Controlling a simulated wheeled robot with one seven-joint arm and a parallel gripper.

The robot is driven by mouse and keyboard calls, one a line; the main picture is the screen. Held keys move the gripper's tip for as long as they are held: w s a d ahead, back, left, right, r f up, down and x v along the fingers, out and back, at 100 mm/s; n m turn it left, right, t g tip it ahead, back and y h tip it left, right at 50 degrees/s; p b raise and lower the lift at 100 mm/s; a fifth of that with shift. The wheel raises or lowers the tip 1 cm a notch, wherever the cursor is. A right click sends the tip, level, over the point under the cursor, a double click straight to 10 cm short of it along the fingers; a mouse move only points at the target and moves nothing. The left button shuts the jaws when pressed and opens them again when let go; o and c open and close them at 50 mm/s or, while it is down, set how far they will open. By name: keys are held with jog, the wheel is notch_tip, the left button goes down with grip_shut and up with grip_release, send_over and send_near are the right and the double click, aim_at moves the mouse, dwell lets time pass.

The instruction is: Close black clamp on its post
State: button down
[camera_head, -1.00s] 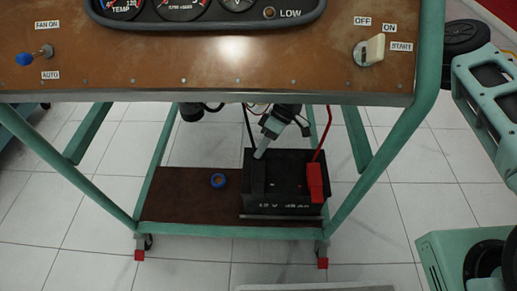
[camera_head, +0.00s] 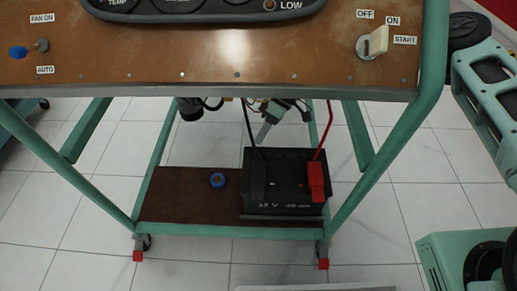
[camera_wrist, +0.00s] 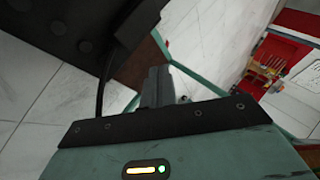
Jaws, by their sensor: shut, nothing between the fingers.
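The black clamp (camera_head: 257,178) is at the left side of the black battery (camera_head: 290,180), with a black cable running up from it. It is dark against the battery, so its post and whether it sits closed are hard to tell. In the wrist view the clamp (camera_wrist: 136,22) shows at the top, beside the battery (camera_wrist: 60,25), with its cable below it. My gripper (camera_head: 259,142) is just behind and above the battery's back edge, apart from the clamp. Its fingers (camera_wrist: 157,85) are together and empty.
A red clamp (camera_head: 316,181) with a red cable is on the battery's right. The trainer's panel (camera_head: 220,65) overhangs, and green frame legs (camera_head: 350,205) flank the shelf.

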jog(key=shift+w+r, duration=0.1)
jog(key=shift+w, duration=0.1)
jog(key=w, duration=0.1)
jog(key=w+r+b, duration=0.1)
jog(key=w, duration=0.1)
jog(key=w+b, duration=0.1)
jog(key=shift+w+d+r, duration=0.1)
jog(key=shift+w+r, duration=0.25)
dwell(0.3)
dwell(0.3)
